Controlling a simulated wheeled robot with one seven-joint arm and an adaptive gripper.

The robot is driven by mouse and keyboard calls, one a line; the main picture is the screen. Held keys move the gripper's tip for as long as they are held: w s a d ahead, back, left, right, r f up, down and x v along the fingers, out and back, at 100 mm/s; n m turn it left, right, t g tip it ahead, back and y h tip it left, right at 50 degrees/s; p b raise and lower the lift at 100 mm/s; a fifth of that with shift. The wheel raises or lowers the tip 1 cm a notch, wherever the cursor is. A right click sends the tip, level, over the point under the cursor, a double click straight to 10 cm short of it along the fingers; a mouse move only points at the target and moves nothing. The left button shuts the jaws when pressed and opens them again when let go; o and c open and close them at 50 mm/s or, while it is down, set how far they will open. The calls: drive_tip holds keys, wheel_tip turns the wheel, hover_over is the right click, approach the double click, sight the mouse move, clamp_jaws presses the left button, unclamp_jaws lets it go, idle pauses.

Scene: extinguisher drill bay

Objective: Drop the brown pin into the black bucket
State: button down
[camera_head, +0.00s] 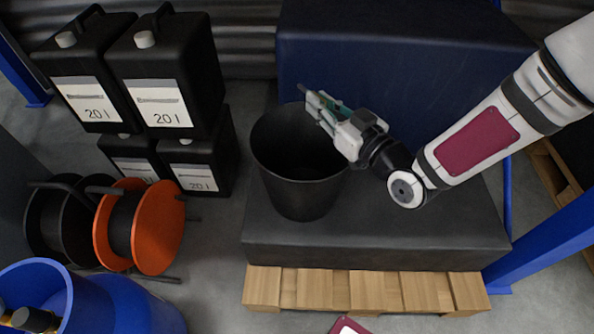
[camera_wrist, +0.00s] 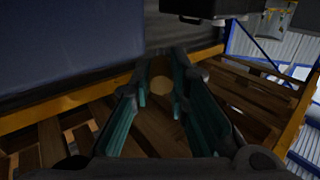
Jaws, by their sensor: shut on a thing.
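The black bucket (camera_head: 299,187) stands upright and open on a dark grey block. My gripper (camera_head: 317,106) appears over the bucket's back right rim in the head view, its height above the rim hard to judge. Its fingers point to the upper left. In the wrist view, a round brown end, which looks like the brown pin (camera_wrist: 162,86), sits between the teal-padded fingers. My gripper is shut on it. In the head view only a small dark tip shows past the fingers. The bucket's inside is dark, and its floor cannot be made out.
The dark grey block (camera_head: 400,232) lies on a wooden pallet (camera_head: 365,290). A dark blue block (camera_head: 400,70) rises behind the bucket. Black 20 L canisters (camera_head: 165,75), an orange reel (camera_head: 150,228) and a blue drum (camera_head: 130,305) stand at left. A blue post (camera_head: 545,240) is at right.

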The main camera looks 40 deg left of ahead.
wheel_tip(320, 180, down, 5)
drive_tip(key=b, duration=0.3)
drive_tip(key=shift+f, duration=0.2)
drive_tip(key=c, duration=1.5)
unclamp_jaws()
drive_tip(key=shift+o, duration=0.2)
drive_tip(key=v, duration=1.2)
